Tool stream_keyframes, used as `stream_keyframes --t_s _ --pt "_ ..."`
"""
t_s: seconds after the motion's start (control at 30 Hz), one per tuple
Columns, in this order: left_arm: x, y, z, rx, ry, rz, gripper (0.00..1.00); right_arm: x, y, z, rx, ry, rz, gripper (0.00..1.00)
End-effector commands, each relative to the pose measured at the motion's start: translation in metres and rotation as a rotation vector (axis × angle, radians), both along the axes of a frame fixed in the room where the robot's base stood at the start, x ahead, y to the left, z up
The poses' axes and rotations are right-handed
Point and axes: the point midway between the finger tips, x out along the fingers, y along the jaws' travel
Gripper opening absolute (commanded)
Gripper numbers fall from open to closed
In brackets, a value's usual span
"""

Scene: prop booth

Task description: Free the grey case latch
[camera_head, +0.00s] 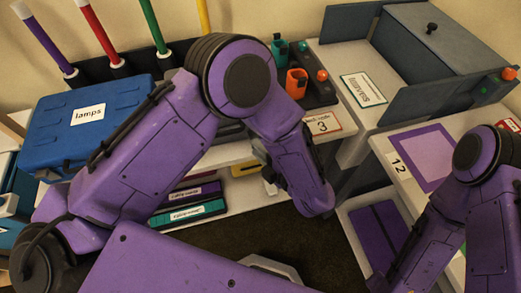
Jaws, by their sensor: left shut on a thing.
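A grey case (232,132) lies on the shelf to the right of the blue case. My left arm's elbow and forearm cover most of it, and only a dark strip of its front shows. Its latch is hidden. My left gripper (264,158) is at the right front of the grey case, mostly behind my forearm. A small dark part of it shows at the shelf's front edge. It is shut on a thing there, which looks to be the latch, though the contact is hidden. My right arm is at the lower right and its gripper is out of the picture.
A blue case (60,112) labelled "lamps" stands left. Coloured tubes (92,32) stand behind it. Orange and teal holders (296,83) stand right of my elbow. A grey box (435,40) and a purple-framed panel (424,155) are at right. Labelled boxes (188,212) lie below.

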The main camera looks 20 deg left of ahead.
Motion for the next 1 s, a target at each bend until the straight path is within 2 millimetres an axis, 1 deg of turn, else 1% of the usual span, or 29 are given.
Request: stream_keyframes --t_s 0.03,0.37,0.4,0.43,1.0 --pt "-0.0031 -0.001 -0.0052 -0.001 0.012 -0.004 0.0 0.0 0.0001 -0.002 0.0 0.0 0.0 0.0" --pt "-0.0046 -0.0015 -0.007 -0.001 0.018 -0.004 0.0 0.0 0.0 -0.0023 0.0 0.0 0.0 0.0" --pt "-0.0046 -0.0015 -0.007 -0.001 0.018 -0.004 0.4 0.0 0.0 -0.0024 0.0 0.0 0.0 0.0" --pt "-0.0045 -0.0015 -0.0068 0.0 0.017 -0.005 0.47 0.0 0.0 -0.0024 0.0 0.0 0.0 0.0" --pt "-0.002 -0.0005 -0.002 -0.002 0.01 -0.001 0.47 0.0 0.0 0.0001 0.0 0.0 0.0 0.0"
